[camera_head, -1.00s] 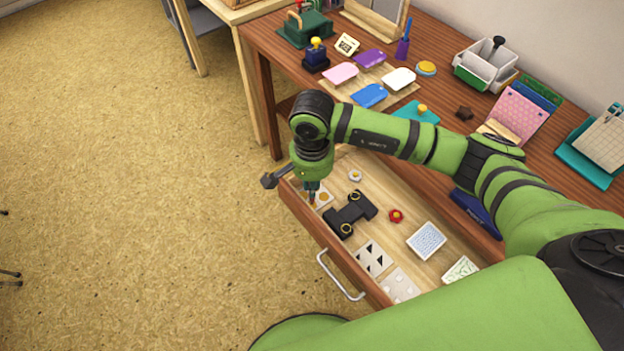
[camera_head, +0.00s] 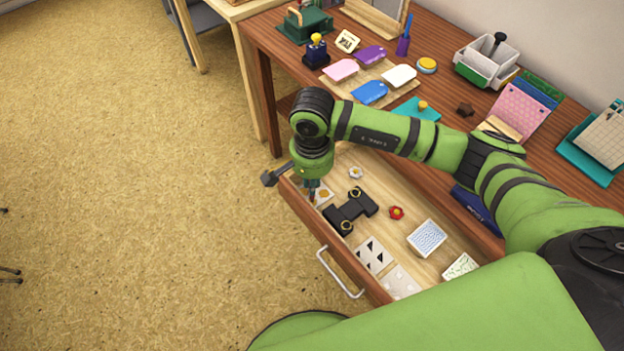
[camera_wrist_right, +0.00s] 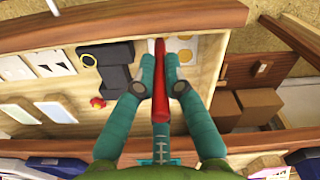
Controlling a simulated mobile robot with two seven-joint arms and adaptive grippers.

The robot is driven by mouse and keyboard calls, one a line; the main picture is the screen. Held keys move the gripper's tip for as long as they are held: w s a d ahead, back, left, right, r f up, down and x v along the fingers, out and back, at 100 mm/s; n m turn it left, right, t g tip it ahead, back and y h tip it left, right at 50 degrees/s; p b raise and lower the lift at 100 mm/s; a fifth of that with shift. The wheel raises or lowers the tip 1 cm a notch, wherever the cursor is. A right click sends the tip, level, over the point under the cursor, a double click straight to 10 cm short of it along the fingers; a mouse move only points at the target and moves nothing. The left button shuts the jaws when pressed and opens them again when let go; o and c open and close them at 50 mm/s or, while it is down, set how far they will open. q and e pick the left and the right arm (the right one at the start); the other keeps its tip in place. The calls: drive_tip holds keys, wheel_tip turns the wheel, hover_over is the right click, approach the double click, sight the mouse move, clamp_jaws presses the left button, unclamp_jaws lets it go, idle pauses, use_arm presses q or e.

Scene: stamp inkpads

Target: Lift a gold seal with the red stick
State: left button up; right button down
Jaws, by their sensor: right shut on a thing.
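My right gripper (camera_head: 312,188) points down over the near-left end of the open drawer. In the right wrist view it (camera_wrist_right: 160,88) is shut on the red stick (camera_wrist_right: 160,70), which lies lengthwise between its teal fingers. The far end of the stick is over or at the white card with round gold seals (camera_wrist_right: 184,44). The card also shows partly in the head view (camera_head: 325,192), just beside the fingertips. I cannot tell whether the stick's tip touches a seal or has one on it. My left gripper is out of view.
The drawer (camera_head: 322,242) also holds a black two-ended holder (camera_head: 350,212), a red flower-shaped piece (camera_head: 396,213), a white one (camera_head: 355,172) and several cards. The desk above carries coloured inkpads (camera_head: 370,93) and stamps.

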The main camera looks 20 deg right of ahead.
drive_tip(key=shift+f+b, duration=0.3)
drive_tip(key=shift+f+b, duration=0.1)
drive_tip(key=shift+b, duration=0.25)
idle(1.8)
drive_tip(key=shift+r+p, duration=1.75)
drive_tip(key=shift+r, duration=1.85)
